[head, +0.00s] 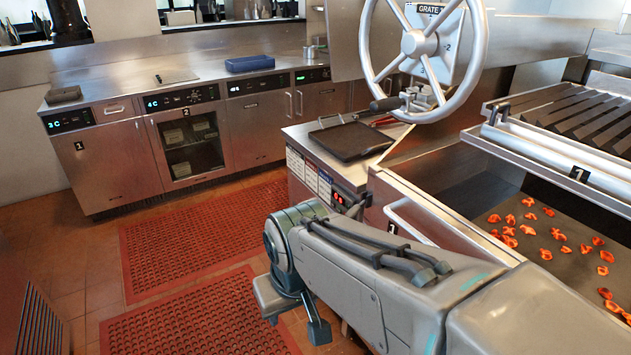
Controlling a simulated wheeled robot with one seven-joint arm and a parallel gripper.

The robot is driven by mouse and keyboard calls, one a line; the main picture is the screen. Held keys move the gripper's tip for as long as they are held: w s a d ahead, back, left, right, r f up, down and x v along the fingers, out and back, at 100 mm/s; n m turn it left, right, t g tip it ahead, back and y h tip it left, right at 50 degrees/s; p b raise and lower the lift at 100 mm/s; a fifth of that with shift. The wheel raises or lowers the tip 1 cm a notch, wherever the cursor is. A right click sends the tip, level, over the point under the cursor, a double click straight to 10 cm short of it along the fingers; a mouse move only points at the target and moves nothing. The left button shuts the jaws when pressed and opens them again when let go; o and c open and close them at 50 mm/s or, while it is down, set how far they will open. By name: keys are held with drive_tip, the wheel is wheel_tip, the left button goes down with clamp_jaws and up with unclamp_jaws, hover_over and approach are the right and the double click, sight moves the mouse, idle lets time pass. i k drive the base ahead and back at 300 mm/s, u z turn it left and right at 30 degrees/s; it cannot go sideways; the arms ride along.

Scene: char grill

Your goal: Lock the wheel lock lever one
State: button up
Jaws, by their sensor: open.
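The large grey spoked wheel (481,45) stands upright at the top right, in front of a plate reading "GRATE". A lever with a black grip (387,104) sticks out to the left at the wheel's lower rim, beside a small metal clamp (420,96). I take it for the wheel lock lever; I cannot tell its locked state. My gripper (294,312) hangs low at the lower middle, open, fingers pointing down over the floor. It is apart from the lever, well below and left of it. Nothing shows between the fingers.
A dark flat pan (350,141) lies on the counter below the lever. The grill bed with glowing coals (540,250) and a raised grate (570,108) are at right. A steel counter (120,90) runs along the back left. Red mats (190,230) cover open floor.

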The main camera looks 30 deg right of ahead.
sight(354, 211)
drive_tip(key=z, duration=1)
drive_tip(key=k, duration=0.65)
drive_tip(key=u, duration=0.2)
drive_tip(key=i, duration=1.15)
drive_tip(key=z, duration=0.25)
